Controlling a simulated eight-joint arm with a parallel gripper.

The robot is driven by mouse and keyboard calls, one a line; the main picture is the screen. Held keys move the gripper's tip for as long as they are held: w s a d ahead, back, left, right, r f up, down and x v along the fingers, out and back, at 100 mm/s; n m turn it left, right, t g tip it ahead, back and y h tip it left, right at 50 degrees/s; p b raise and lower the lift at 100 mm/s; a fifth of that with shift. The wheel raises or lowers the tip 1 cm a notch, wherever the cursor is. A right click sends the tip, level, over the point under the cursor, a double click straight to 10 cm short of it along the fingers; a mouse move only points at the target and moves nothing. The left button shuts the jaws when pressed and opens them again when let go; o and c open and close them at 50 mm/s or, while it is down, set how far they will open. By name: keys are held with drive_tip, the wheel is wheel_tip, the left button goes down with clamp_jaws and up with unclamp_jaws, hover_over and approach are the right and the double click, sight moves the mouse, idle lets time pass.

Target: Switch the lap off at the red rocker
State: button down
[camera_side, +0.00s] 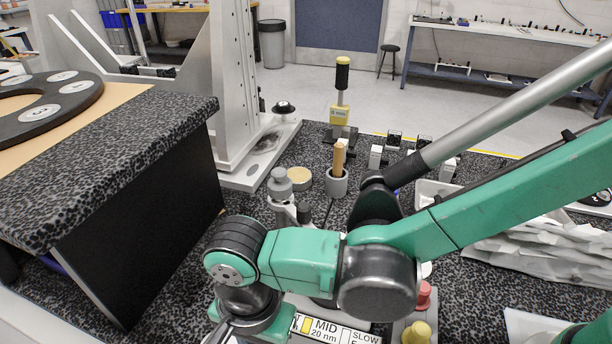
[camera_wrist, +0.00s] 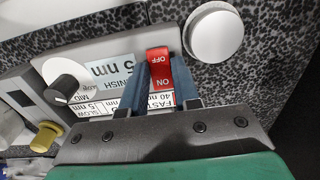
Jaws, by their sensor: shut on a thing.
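The red rocker (camera_wrist: 160,68) shows in the wrist view, marked OFF at its far end and ON at its near end. It sits at the right end of a grey control panel (camera_wrist: 112,50). My gripper (camera_wrist: 162,62) has one dark finger on each side of the rocker and is shut on it. I cannot tell from the picture which side of the rocker is pressed. In the side view my gripper (camera_side: 228,328) is low at the bottom edge, partly cut off, and the rocker is hidden.
A black dial (camera_wrist: 62,87) and a yellow knob (camera_wrist: 44,138) lie left of the rocker. A round white disc (camera_wrist: 213,33) is close on the right. In the side view, a red knob (camera_side: 424,296) stands near my wrist, and a speckled block (camera_side: 120,150) stands left.

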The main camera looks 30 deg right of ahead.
drive_tip(key=c, duration=0.6)
unclamp_jaws()
drive_tip(key=shift+c, duration=0.2)
drive_tip(key=shift+r, duration=0.1)
drive_tip(key=shift+r, duration=2.75)
